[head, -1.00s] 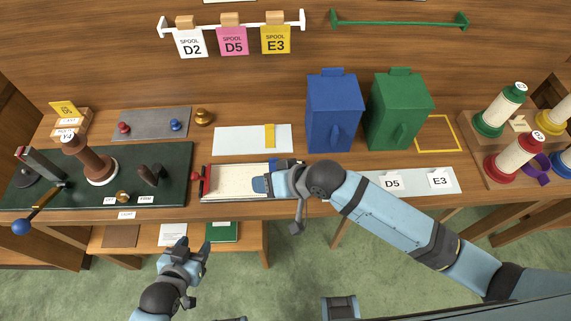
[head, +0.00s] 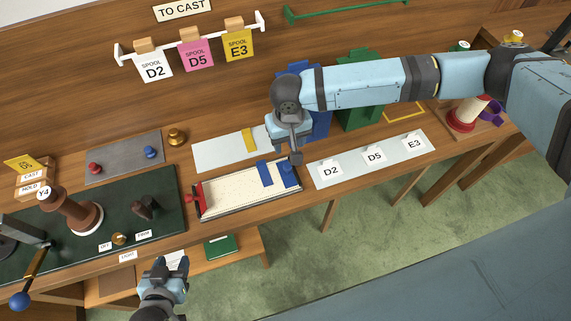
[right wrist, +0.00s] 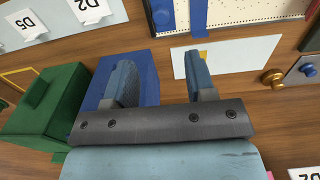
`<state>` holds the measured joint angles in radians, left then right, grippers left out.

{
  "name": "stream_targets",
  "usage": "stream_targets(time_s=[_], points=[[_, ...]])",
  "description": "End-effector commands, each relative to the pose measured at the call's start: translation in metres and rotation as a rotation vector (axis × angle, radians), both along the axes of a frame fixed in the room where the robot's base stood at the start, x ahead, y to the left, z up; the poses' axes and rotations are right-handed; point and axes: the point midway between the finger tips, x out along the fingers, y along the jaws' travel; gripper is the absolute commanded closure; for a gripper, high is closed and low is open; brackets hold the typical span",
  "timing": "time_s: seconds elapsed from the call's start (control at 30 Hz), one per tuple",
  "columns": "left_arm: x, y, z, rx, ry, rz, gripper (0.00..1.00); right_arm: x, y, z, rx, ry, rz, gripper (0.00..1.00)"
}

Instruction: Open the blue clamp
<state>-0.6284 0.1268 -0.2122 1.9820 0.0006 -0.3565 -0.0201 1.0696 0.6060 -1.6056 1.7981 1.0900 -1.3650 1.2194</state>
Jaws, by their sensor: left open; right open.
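The blue clamp (head: 288,174) is at the right end of a long pale tray (head: 232,191). A blue bar (head: 264,173) lies across the tray just left of it. In the right wrist view, a blue bar (right wrist: 200,16) shows at the top edge, beside a rounded blue part. My right gripper (right wrist: 160,72) is open and empty. It hangs over the bench behind the tray, near the blue box (right wrist: 138,62), apart from the clamp. My left gripper (head: 169,268) is open and empty, low in front of the bench.
A red clamp (head: 196,200) is at the tray's left end. A card strip (head: 392,150) with D2, D5 and E3 lies to the right. A green box (head: 358,112) stands behind. A dark green mat (head: 150,215) with a brown spool and a lever is at left.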

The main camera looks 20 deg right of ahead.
Motion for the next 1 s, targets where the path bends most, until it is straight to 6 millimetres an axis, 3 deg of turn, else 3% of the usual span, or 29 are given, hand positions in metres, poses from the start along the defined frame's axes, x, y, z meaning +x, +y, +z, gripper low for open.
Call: stream_targets(time_s=[0.5, 0.7, 1.0], points=[[0.0, 0.002, 0.012, -0.009, 0.006, 0.017, 0.49, 0.0, 0.001, -0.101, -0.001, -0.001, 0.002, 0.5], [0.002, 0.0, 0.01, -0.02, 0.013, 0.031, 0.49, 0.0, 0.0, -0.118, 0.001, -0.002, 0.002, 0.5], [0.004, 0.001, 0.009, -0.018, 0.013, 0.032, 0.49, 0.0, 0.0, -0.121, 0.002, -0.002, 0.002, 0.5]])
